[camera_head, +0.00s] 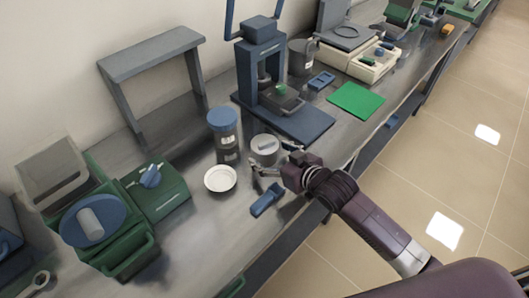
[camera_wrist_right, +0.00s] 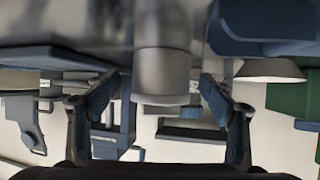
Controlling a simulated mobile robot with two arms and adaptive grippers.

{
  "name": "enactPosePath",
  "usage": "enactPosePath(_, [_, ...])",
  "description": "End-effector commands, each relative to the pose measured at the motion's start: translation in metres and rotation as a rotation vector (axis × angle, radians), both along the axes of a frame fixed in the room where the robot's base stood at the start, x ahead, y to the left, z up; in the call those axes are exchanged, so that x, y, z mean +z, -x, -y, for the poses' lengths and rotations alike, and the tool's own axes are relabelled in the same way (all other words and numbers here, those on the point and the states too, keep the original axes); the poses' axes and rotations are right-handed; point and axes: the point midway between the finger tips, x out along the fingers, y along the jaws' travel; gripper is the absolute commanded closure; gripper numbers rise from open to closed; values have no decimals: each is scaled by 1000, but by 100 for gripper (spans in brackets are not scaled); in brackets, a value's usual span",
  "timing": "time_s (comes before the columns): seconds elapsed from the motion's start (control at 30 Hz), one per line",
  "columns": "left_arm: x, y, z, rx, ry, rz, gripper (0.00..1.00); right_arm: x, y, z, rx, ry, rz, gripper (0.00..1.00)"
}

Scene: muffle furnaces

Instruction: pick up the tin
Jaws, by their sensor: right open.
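The tin is a short grey metal cylinder with a lighter lid (camera_head: 264,146), standing upright on the metal bench. In the wrist view the tin (camera_wrist_right: 163,72) appears as a grey cylinder between the two fingers. My right gripper (camera_head: 273,160) is at the tin's near right side, with its fingers spread apart. In the wrist view my right gripper (camera_wrist_right: 158,95) has a gap on each side of the tin. I cannot tell how deep the tin sits between the fingers. My left gripper is not in view.
A blue-lidded jar (camera_head: 224,135) stands close left of the tin, and a white dish (camera_head: 220,179) lies in front of it. A blue item (camera_head: 267,198) lies near the bench edge. A blue press (camera_head: 285,118) stands behind. A green mat (camera_head: 356,100) lies farther right.

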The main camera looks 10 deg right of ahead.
Motion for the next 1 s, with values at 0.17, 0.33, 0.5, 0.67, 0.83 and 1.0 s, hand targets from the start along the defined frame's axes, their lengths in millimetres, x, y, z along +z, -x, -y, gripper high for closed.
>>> enactPosePath(0.17, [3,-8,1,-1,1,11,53,-8,-19,-9,0,0,0,25])
enactPosePath(0.33, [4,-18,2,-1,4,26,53,-12,-25,-12,1,0,-1,25])
enactPosePath(0.5, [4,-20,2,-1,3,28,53,-12,-25,-12,1,0,0,25])
enactPosePath(0.67, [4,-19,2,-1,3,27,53,-12,-25,-12,1,0,0,40])
enactPosePath(0.83, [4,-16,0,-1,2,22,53,-12,-25,-12,1,0,0,58])
enactPosePath(1.0, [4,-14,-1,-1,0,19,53,-11,-25,-12,1,0,1,75])
